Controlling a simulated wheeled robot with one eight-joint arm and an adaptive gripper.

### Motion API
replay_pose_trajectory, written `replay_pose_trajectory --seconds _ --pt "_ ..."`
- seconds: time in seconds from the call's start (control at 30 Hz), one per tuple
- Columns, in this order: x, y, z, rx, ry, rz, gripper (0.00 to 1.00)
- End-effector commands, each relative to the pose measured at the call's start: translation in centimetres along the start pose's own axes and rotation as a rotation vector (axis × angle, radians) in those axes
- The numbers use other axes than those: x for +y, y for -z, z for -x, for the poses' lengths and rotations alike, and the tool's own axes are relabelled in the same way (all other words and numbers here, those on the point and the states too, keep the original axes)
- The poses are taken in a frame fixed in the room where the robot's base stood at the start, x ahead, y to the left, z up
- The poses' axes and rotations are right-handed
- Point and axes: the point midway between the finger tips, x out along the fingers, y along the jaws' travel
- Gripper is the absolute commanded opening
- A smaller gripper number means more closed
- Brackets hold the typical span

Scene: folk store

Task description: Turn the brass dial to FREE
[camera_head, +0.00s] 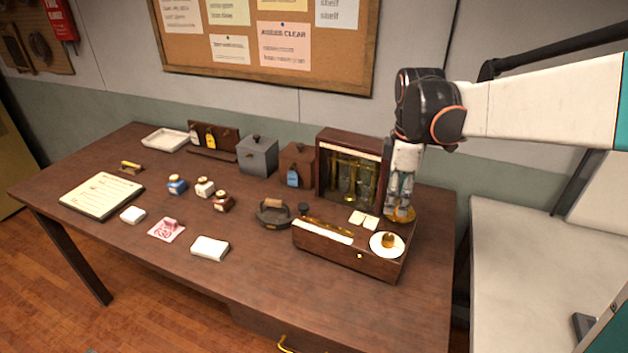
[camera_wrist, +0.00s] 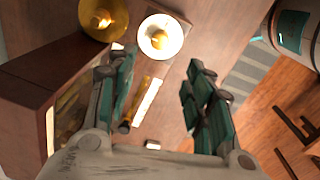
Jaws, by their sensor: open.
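The brass dial (camera_head: 388,240) is a small knob at the centre of a round white plate on the right end of a low wooden box (camera_head: 345,262). In the wrist view the brass dial (camera_wrist: 159,40) shows near the top, beyond my fingertips. Any lettering around it is too small to read. My gripper (camera_head: 401,198) hangs pointing down behind the plate, above a round brass dish or disc (camera_head: 400,215), which also shows at the top left of the wrist view (camera_wrist: 98,18). My gripper's green-padded fingers (camera_wrist: 160,92) are apart with nothing between them, clear of the dial.
A dark wooden case with brass tubes (camera_head: 352,170) stands behind the box, close left of my gripper. The table's front right corner is bare.

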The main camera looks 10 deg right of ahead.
Motion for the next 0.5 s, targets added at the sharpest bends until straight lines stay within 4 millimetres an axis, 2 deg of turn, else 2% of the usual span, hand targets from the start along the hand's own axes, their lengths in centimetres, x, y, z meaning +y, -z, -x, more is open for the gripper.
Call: replay_pose_trajectory --seconds 0.17,0.5 --pt "0.1 0.0 -2.4 0.000 0.000 0.000 0.47" --pt "0.1 0.0 -9.1 0.000 0.000 -0.001 0.47"
